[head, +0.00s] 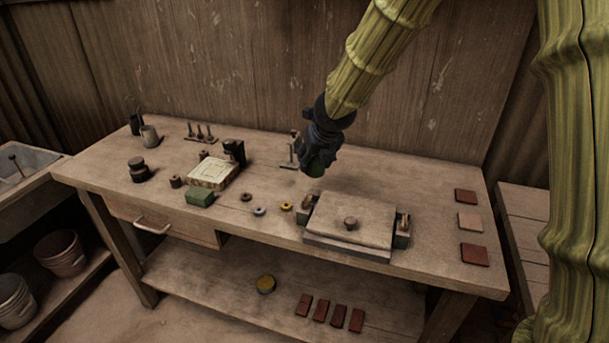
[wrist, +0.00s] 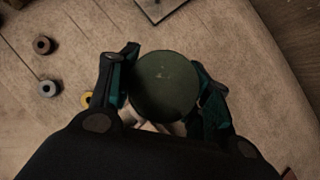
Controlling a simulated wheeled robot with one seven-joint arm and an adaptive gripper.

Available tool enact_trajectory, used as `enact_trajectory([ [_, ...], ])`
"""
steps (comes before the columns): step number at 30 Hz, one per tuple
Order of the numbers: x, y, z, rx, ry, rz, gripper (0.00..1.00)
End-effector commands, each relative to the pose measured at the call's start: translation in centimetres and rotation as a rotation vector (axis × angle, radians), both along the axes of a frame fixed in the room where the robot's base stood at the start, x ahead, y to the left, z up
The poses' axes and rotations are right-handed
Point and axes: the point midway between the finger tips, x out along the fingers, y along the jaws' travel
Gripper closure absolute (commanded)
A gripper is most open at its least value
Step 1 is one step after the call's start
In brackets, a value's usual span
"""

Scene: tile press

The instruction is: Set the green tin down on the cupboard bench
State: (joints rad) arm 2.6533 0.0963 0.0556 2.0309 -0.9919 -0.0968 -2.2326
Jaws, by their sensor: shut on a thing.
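The green tin (wrist: 165,86) is a round, dark green can seen end-on between the two fingers of my gripper (wrist: 164,66) in the wrist view. In the head view my gripper (head: 318,160) holds the tin (head: 316,169) above the back middle of a wooden workbench (head: 400,172). The tin looks clear of the bench top, but the gap is hard to judge. The workbench has a drawer and an open lower shelf. I see no cupboard doors, so I cannot tell whether it is the cupboard bench.
A lidded press box (head: 350,222) sits at the front right of the workbench, with red tiles (head: 474,254) further right. A green block (head: 200,198), small rings (head: 259,211) and dark pots (head: 138,170) stand left. A slatted surface (head: 525,235) is at far right. The back right is bare.

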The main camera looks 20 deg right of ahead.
Motion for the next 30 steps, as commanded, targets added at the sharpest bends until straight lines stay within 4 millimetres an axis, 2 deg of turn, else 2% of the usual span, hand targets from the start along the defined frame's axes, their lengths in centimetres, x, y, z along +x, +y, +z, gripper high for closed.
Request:
enact_trajectory([
  [3,0.1,0.4,-1.4,-0.003,0.001,0.006,0.82],
  [8,0.2,0.5,-2.2,-0.001,0.0,0.007,0.82],
  [13,0.2,0.4,-3.9,-0.003,0.001,0.006,0.82],
  [15,0.1,0.4,-4.9,-0.002,0.002,0.005,0.92],
  [18,0.1,0.3,-5.9,-0.001,0.002,0.004,0.92],
  [27,0.1,0.2,-6.2,0.0,0.0,0.002,0.92],
  [28,0.0,0.2,-6.3,0.0,0.001,0.002,0.48],
  [30,0.0,0.2,-6.2,0.001,0.001,0.003,0.35],
])
